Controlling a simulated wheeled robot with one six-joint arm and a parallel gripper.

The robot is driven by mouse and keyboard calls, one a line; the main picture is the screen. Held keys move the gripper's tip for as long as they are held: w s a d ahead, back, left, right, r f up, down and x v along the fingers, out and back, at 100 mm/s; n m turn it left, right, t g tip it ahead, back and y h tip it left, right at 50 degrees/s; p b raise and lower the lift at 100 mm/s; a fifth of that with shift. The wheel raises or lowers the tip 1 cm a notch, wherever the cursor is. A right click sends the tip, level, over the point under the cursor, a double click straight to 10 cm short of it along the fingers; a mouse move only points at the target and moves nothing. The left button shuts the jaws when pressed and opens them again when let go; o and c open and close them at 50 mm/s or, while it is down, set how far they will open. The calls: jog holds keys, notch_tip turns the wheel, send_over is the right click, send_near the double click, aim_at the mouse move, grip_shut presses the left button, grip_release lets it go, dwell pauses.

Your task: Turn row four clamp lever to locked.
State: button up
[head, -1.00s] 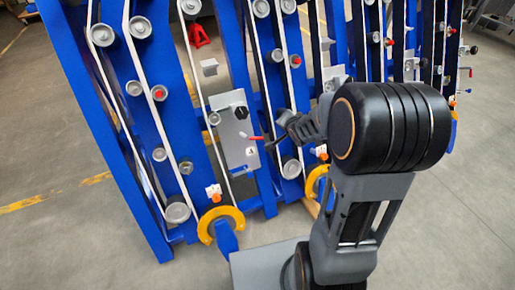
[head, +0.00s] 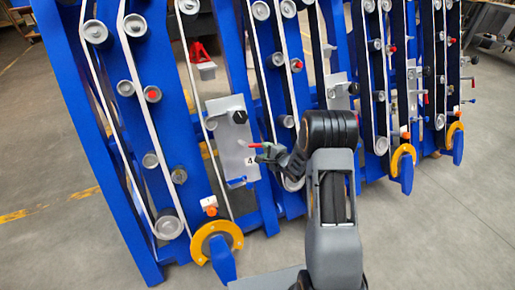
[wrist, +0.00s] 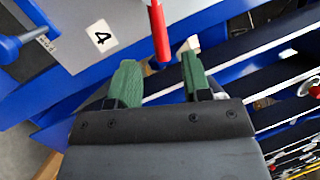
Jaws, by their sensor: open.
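A grey plate (head: 229,118) with a number 4 label (head: 250,161) is mounted on the blue frame. A red lever (head: 255,145) sticks out from its right side, and a blue lever (head: 237,182) sits at its lower edge. In the wrist view the red lever (wrist: 158,35) points down towards the gap between my green fingertips, its tip at about their height. The blue lever (wrist: 14,46) is at the upper left there, beside the label (wrist: 101,36). My gripper (wrist: 157,74) is open and empty; I cannot tell whether it touches the red lever. In the head view my gripper (head: 266,154) is beside the plate.
White belts and grey rollers (head: 168,226) run along the frame around the plate. A yellow ring (head: 217,241) with a blue handle and an orange knob (head: 209,204) are below. Similar rows stand to the right. Bare concrete floor lies in front.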

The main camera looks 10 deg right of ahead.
aim_at(258, 146)
jog(key=b+x, duration=0.1)
jog(key=x, duration=0.5)
jog(key=shift+w+a, duration=0.1)
jog(key=shift+w, duration=0.25)
jog(key=shift+c, duration=0.2)
grip_shut()
